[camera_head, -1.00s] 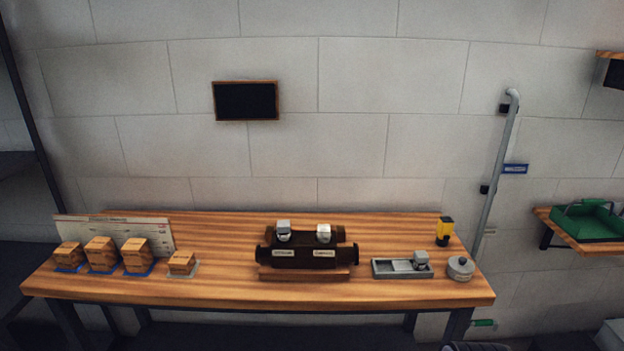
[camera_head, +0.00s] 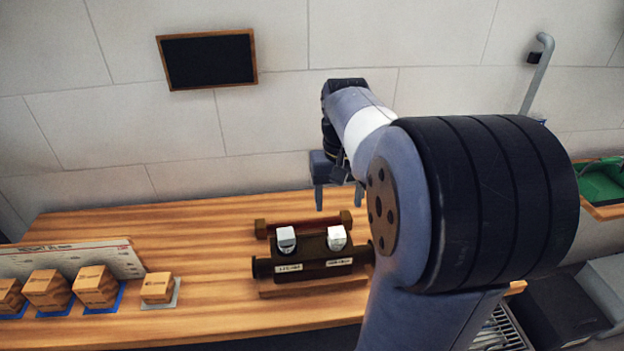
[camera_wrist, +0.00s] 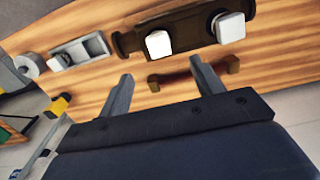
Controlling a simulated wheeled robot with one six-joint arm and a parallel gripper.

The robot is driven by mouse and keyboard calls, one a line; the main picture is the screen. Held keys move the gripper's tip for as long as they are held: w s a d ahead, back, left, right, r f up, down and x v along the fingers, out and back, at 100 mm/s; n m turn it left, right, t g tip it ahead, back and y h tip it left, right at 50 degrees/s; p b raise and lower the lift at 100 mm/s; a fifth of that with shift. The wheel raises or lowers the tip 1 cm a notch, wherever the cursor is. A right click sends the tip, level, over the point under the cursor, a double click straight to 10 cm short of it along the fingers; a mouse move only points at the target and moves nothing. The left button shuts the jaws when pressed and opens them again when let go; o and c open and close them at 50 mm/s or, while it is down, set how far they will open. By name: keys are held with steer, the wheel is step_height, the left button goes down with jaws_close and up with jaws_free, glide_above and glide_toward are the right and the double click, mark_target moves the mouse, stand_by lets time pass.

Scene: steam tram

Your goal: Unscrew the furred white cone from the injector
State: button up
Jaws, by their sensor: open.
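The injector (camera_head: 315,258) is a dark brown body on the workbench, with two pale blocky cones on top and a small label under each. The right cone (camera_head: 337,237) looks whiter; the left cone (camera_head: 286,238) looks greyer at its side. In the wrist view the whiter one seems to be the left cone (camera_wrist: 158,44), and the other is the right cone (camera_wrist: 229,28). I cannot make out fur or read the labels. My gripper (camera_head: 339,202) is open and empty, fingers down, above and behind the injector. Its fingers (camera_wrist: 161,72) touch neither cone.
A brown rail (camera_wrist: 195,75) lies behind the injector. The wrist view shows a grey tray (camera_wrist: 80,52), a grey pot (camera_wrist: 27,67) and a yellow object (camera_wrist: 60,105). Bare bench lies between.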

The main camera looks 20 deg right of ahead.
mark_target(337, 232)
step_height(337, 232, down, 11)
steer(key=shift+s+r, duration=0.15)
stand_by(0.4)
steer(key=c, duration=1.2)
steer(key=shift+n+p, duration=0.35)
steer(key=shift+n, duration=1.65)
steer(key=n, duration=0.2)
steer(key=shift+r+n, duration=0.1)
steer(key=shift+n, duration=0.9)
steer(key=n, duration=0.4)
steer(key=shift+p, duration=0.4)
